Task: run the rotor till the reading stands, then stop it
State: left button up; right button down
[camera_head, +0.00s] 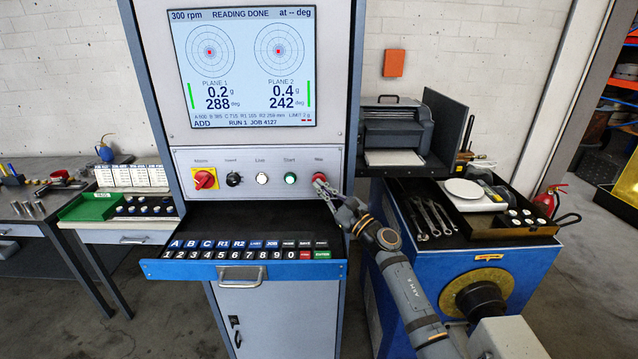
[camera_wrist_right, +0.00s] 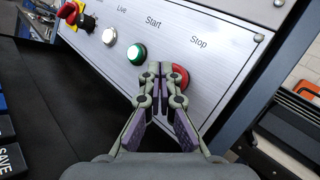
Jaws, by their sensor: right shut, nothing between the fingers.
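The balancing machine's screen (camera_head: 243,67) shows "300 rpm" and "READING DONE". Plane 1 reads 0.2 g at 288 deg and plane 2 reads 0.4 g at 242 deg. Below it, the control panel (camera_head: 255,172) carries a red stop button (camera_head: 318,177), a green start button (camera_head: 290,178) and a white live button (camera_head: 262,178). My right gripper (camera_head: 325,189) is shut and empty, its tips at the stop button. In the right wrist view the stop button (camera_wrist_right: 181,78) is partly hidden behind the fingertips (camera_wrist_right: 155,70); I cannot tell if they press it. The start button (camera_wrist_right: 136,54) looks lit. My left gripper is out of view.
A keyboard shelf (camera_head: 245,250) juts out below the panel. A workbench with a green tray (camera_head: 88,207) stands at left.

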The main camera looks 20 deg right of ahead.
jog(key=shift+w+d+b, duration=0.15)
jog(key=shift+w+b, duration=0.2)
jog(key=shift+w, duration=0.1)
dwell(0.3)
jog(key=shift+s, duration=0.1)
jog(key=shift+s+a, duration=0.25)
jog(key=shift+s, duration=0.5)
jog(key=s+p, duration=0.1)
jog(key=s, duration=0.1)
jog(key=s+a, duration=0.1)
jog(key=s, duration=0.1)
jog(key=shift+s+a+p, duration=0.2)
jog(key=shift+s+p, duration=0.2)
dwell(0.3)
